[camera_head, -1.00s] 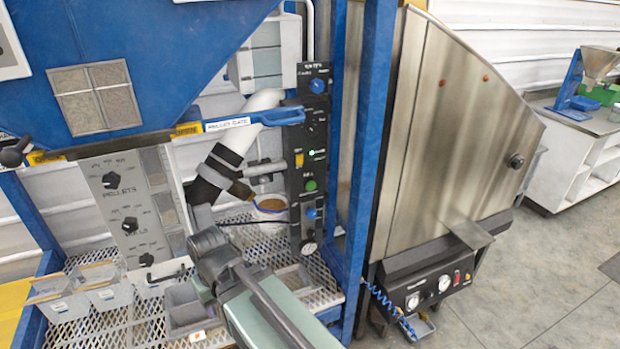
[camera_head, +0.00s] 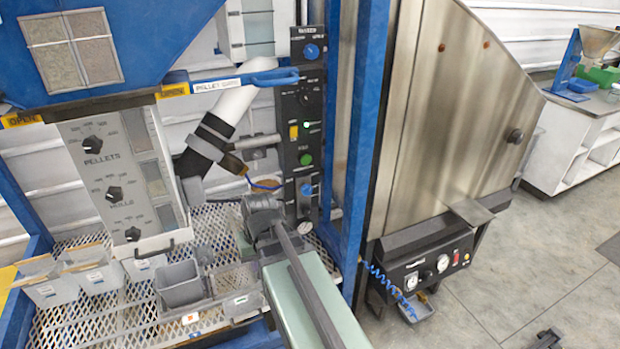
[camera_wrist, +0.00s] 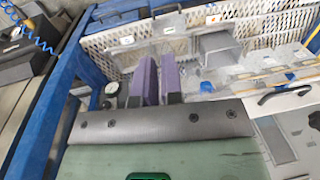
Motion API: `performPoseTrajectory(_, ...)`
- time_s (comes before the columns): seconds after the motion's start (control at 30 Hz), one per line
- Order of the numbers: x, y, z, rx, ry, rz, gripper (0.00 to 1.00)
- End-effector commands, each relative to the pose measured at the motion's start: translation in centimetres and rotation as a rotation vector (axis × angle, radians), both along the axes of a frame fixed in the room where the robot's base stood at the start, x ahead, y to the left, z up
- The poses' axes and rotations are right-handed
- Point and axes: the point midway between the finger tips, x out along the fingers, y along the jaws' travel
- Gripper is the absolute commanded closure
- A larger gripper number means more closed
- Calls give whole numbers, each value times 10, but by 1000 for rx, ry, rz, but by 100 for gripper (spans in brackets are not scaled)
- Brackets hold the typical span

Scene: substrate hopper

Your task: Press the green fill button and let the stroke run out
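The green fill button (camera_head: 306,159) is a round green cap on the tall black control panel (camera_head: 285,98). My gripper (camera_head: 262,203) is below and left of the button, in front of the panel's lower part and apart from the button. Nothing is seen held. The button cannot be made out in the wrist view.
A blue post (camera_head: 366,130) stands right of the panel. The black-and-white pipe (camera_head: 208,140) and the dial panel (camera_head: 115,185) are to the left. Grey bins (camera_head: 180,285) sit on the mesh shelf (camera_head: 130,325) below. A gauge (camera_wrist: 112,88) shows beside the fingers.

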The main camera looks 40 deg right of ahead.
Motion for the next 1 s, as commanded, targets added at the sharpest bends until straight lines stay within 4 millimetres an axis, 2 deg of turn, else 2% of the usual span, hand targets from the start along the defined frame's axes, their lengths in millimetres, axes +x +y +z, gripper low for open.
performPoseTrajectory(0.03,13,-32,-44,63,-62,-93,100)
performPoseTrajectory(0.1,33,-74,-64,173,-204,-232,100)
performPoseTrajectory(0.17,51,-117,-75,271,-362,-370,100)
performPoseTrajectory(0.2,62,-150,-77,338,-488,-472,100)
performPoseTrajectory(0.27,74,-202,-70,432,-686,-629,100)
performPoseTrajectory(0.3,78,-234,-59,489,-812,-729,100)
performPoseTrajectory(0.4,83,-295,-23,619,-1076,-937,100)
performPoseTrajectory(0.5,91,-320,11,725,-1238,-1076,100)
performPoseTrajectory(0.6,89,-333,25,778,-1324,-1171,100)
performPoseTrajectory(1.0,91,-338,26,774,-1344,-1198,100)
